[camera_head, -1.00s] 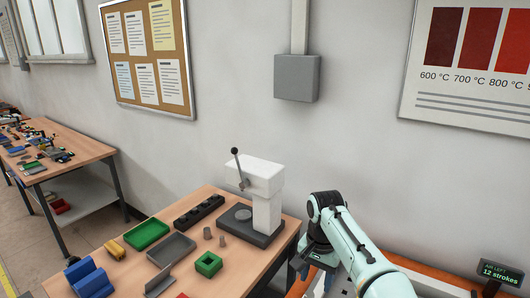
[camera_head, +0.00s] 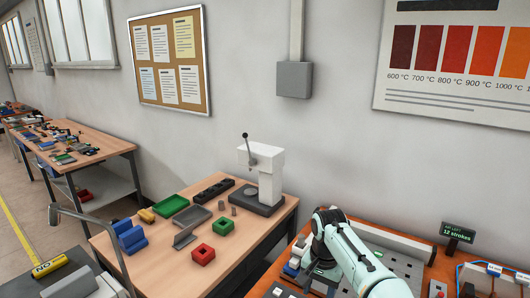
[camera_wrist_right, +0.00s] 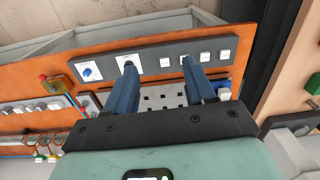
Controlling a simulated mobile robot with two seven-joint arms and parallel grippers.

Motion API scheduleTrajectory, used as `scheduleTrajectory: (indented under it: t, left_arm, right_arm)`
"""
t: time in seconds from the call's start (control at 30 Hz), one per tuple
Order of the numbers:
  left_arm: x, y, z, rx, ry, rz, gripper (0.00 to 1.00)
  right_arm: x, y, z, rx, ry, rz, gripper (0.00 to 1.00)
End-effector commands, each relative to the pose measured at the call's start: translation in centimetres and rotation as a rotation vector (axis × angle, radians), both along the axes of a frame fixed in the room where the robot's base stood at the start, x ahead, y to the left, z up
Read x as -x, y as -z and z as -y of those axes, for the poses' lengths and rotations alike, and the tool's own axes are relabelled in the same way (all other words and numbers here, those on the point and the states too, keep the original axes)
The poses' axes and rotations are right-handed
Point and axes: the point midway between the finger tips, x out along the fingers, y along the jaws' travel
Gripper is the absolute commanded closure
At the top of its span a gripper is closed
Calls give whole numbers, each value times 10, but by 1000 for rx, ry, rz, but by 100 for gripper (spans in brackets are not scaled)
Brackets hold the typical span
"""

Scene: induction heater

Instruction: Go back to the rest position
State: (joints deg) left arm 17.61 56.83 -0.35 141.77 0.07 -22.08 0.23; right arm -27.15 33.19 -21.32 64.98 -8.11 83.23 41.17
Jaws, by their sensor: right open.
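My right arm comes in from the lower right of the head view. Its gripper (camera_head: 318,272) points down over the orange bench (camera_head: 263,284), partly hidden by my own wrist. In the right wrist view the two blue-grey fingers of my right gripper (camera_wrist_right: 158,66) stand wide apart with nothing between them. Beyond them is a dark control strip (camera_wrist_right: 150,62) with knobs and white buttons on the orange bench edge. I cannot tell the exact gap between fingertips and strip. My left gripper is in neither view.
A wooden table (camera_head: 140,262) holds a white press (camera_head: 264,175), a green tray (camera_head: 171,206) and coloured blocks. A perforated plate (camera_head: 400,262) and a strokes display (camera_head: 457,231) are on the orange bench. A grey cart (camera_head: 75,287) stands at lower left.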

Motion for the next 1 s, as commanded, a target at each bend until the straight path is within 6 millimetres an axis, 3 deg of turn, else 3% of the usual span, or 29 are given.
scheduleTrajectory:
  t: [0.03,0.17,0.27,0.4,0.47,0.6,0.7,0.8,0.9,1.0]
  left_arm:
    - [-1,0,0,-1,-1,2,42]
    - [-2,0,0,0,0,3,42]
    - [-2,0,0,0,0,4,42]
    - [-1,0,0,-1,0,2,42]
    - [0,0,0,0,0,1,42]
    - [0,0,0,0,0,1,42]
    - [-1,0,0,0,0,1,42]
    - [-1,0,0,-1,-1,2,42]
    - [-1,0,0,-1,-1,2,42]
    - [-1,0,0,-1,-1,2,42]
  right_arm:
    - [-3,35,4,-6,-17,-22,46]
    - [-3,117,9,-41,-80,-33,46]
    - [10,188,14,-80,-123,-43,46]
    - [56,286,18,-147,-175,-50,46]
    - [83,324,18,-178,-191,-47,46]
    - [163,390,11,-245,-211,-30,46]
    - [216,412,3,-279,-216,-11,46]
    - [256,419,-5,-299,-217,8,46]
    - [280,420,-10,-308,-218,23,46]
    - [290,419,-12,-311,-218,33,46]
